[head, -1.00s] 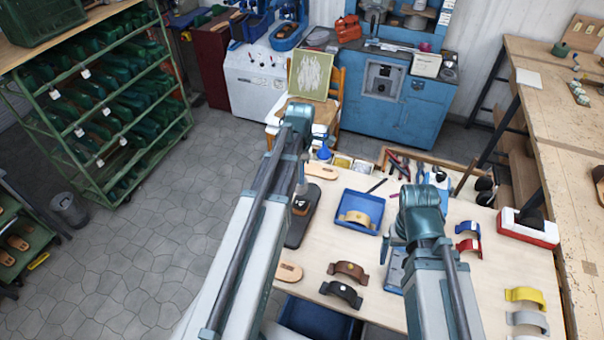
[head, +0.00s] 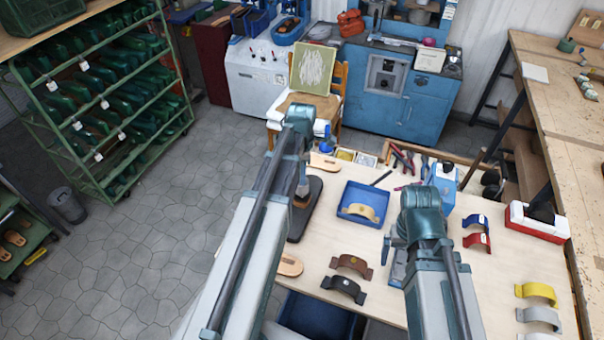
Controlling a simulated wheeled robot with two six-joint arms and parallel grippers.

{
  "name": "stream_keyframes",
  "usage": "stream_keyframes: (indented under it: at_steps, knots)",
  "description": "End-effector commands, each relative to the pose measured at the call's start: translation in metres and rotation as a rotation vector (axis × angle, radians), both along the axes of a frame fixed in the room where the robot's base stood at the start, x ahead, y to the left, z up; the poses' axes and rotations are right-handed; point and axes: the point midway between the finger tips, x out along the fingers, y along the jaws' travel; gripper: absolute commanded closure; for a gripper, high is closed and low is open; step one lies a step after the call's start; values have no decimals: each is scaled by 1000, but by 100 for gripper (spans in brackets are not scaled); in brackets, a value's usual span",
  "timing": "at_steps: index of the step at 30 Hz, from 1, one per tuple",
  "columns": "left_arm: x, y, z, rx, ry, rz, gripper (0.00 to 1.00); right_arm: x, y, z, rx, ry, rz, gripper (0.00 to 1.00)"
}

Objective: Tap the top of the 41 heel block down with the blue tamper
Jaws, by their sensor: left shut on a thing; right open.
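My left gripper (head: 303,187) is over the dark stand (head: 304,226) at the table's left edge. It is shut, but its own arm mostly hides what it grips; I cannot make out the blue tamper there. A small brown piece (head: 301,202), probably the heel block, shows just below it on the stand. No number is readable on it, and I cannot tell whether anything touches its top. My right gripper (head: 388,245) is right of the blue tray, mostly hidden by its arm, and empty as far as I can see.
A blue tray (head: 350,220) with a tan strap (head: 360,211) lies between the arms. Brown (head: 352,264) and black (head: 343,287) straps lie in front. Red-and-blue straps and a red-white box (head: 535,226) lie to the right.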

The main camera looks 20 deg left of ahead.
Motion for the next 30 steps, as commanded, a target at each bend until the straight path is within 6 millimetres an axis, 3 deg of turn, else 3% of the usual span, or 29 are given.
stream_keyframes:
  at_steps: [5,11,21,30]
  knots:
    - [0,0,-5,0,0,0,100,0,0,-5,0,0,0,5]
    - [0,0,-33,0,0,0,100,0,0,-33,0,0,0,5]
    - [0,0,2,0,0,0,100,0,0,2,0,0,0,5]
    - [0,0,-1,0,0,0,100,0,0,-1,0,0,0,5]
